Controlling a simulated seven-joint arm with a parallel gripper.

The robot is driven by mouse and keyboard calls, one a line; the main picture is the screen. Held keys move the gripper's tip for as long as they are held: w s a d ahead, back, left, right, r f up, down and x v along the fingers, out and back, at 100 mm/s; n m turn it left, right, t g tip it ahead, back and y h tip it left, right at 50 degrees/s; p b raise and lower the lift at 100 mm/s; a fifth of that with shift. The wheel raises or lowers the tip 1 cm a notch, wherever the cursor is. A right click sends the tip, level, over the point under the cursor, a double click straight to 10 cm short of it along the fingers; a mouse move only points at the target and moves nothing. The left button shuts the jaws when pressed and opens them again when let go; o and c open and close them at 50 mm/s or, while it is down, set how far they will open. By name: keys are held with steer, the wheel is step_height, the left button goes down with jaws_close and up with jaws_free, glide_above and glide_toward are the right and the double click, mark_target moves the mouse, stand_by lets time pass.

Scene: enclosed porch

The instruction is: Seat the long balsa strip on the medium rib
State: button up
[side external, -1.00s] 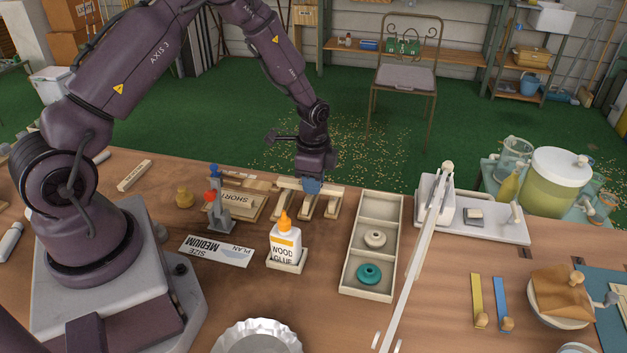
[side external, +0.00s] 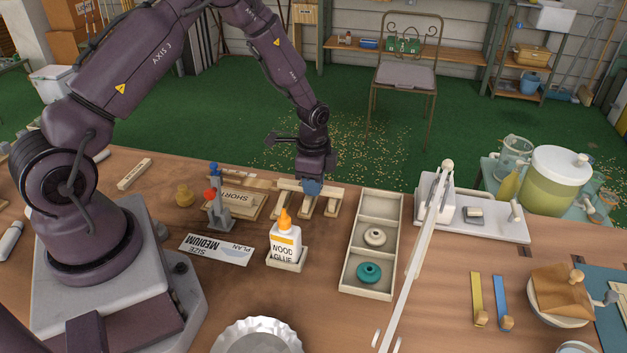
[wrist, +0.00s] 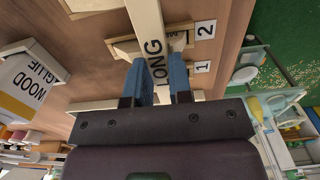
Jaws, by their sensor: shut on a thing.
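The long balsa strip (wrist: 146,20) is pale wood marked LONG and runs between my gripper's blue fingers in the wrist view. My gripper (wrist: 160,75) is shut on it. In the side view my gripper (side external: 312,186) is low over the pale wooden ribs (side external: 332,205), and the strip (side external: 288,184) lies crosswise at their tops.
A wood glue bottle (side external: 285,243) stands in front, near a plan card marked MEDIUM (side external: 216,250). A sectioned tray (side external: 350,262) is to the right, and a blue-topped clamp (side external: 217,205) to the left.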

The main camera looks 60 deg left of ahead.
steer(key=shift+f, duration=0.2)
steer(key=o, duration=1.5)
steer(key=shift+r, duration=3.5)
steer(key=shift+r, duration=0.1)
